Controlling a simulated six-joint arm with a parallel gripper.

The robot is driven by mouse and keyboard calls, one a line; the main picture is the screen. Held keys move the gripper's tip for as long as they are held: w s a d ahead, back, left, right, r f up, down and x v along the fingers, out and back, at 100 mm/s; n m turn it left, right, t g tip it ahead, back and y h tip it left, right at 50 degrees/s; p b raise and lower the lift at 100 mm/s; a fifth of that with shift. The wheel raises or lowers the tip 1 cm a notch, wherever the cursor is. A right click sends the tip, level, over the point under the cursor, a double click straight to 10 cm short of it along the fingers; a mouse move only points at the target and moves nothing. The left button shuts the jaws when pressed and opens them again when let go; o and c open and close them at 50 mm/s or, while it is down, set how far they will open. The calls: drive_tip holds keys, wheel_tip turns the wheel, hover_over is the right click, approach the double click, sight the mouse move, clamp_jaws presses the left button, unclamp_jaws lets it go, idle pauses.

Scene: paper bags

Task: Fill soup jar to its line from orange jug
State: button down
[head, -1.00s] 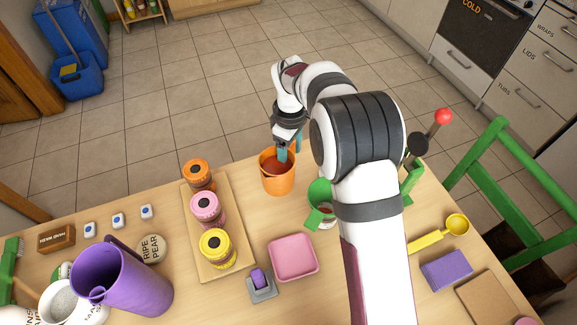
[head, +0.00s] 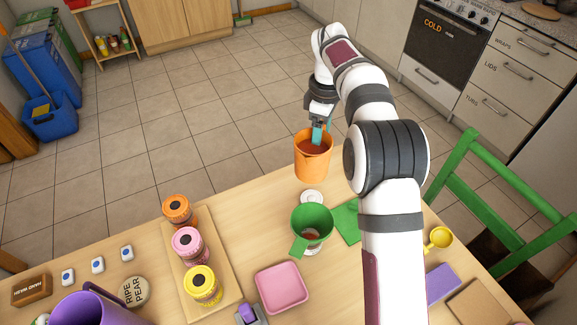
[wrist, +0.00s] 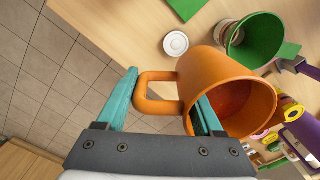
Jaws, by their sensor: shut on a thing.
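The orange jug (head: 311,167) holds red-brown soup and is off the table at its far edge, roughly upright. My gripper (head: 317,137) is shut on it; in the wrist view its teal fingers (wrist: 163,95) stand on either side of the handle (wrist: 150,77), the right finger overlapping the jug's rim. The soup jar (head: 312,247) stands on the table nearer the camera, with a green funnel (head: 309,221) in its mouth. Some red shows through the jar. The funnel hides most of it, and its line cannot be made out. The jug is apart from the funnel.
A white lid (head: 312,197) lies between jug and jar. A green mat (head: 347,221) is right of the funnel. A pink tray (head: 282,288) is in front. Several small jars stand on a wooden board (head: 213,250) at left. A yellow scoop (head: 439,238) lies right of my arm.

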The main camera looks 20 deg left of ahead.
drive_tip(key=s+d+r+t, duration=0.1)
drive_tip(key=d+r+t, duration=0.2)
drive_tip(key=t, duration=0.3)
drive_tip(key=shift+s+d+r, duration=0.35)
drive_tip(key=shift+r, duration=0.4)
drive_tip(key=shift+s+f+t, duration=0.1)
drive_tip(key=shift+s+t, duration=0.15)
drive_tip(key=shift+t, duration=0.25)
idle(0.3)
drive_tip(key=shift+s, duration=0.1)
idle(0.7)
drive_tip(key=shift+t, duration=0.4)
